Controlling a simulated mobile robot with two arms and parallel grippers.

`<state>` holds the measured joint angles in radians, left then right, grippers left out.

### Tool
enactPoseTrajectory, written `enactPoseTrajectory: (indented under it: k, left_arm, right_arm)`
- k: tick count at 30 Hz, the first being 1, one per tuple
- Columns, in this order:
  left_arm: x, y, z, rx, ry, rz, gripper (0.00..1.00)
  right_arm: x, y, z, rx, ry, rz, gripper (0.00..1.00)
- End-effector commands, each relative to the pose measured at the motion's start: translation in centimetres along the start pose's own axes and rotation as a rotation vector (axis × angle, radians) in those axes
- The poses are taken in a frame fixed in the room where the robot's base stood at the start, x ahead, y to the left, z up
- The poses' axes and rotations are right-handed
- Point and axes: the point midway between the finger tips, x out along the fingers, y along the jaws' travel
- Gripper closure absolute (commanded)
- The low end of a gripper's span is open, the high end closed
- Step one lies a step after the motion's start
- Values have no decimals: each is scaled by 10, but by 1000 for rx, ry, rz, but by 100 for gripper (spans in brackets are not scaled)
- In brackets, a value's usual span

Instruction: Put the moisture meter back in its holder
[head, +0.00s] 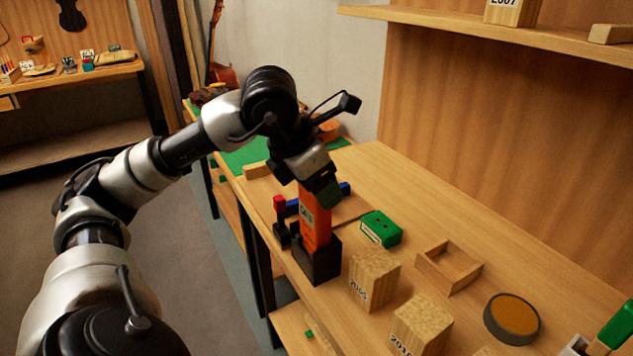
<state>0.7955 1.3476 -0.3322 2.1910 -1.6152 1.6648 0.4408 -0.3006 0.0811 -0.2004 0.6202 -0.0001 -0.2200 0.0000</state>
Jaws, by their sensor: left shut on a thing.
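The moisture meter (315,222) is an orange upright body with a small pale label, in the middle of the head view. My left gripper (318,190) reaches down from above and is shut on its top end. The meter's lower end meets a black box-shaped holder (319,264) near the bench's front edge. I cannot tell how deep it sits, as the holder's front wall hides the bottom. My right gripper is not in view.
Wooden blocks (375,279) with numbers stand right of the holder. A green box (381,228), an open wooden tray (448,268) and a round dark tin (512,318) lie beyond. Small red, blue and black items (281,207) sit close left of the meter. A shelf (480,25) overhangs the back.

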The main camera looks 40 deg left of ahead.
Motion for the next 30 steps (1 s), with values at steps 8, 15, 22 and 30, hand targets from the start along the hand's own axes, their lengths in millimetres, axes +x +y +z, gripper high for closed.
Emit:
enactPoseTrajectory:
  k: [8,15,22,30]
  left_arm:
    - [0,0,0,0,0,0,2]
    - [0,0,0,0,1,0,2]
    - [-31,0,1,0,-3,3,2]
    - [-85,0,1,0,-4,1,2]
  right_arm:
    - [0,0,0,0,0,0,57]
    - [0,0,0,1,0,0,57]
    - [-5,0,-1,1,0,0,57]
    - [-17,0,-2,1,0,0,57]
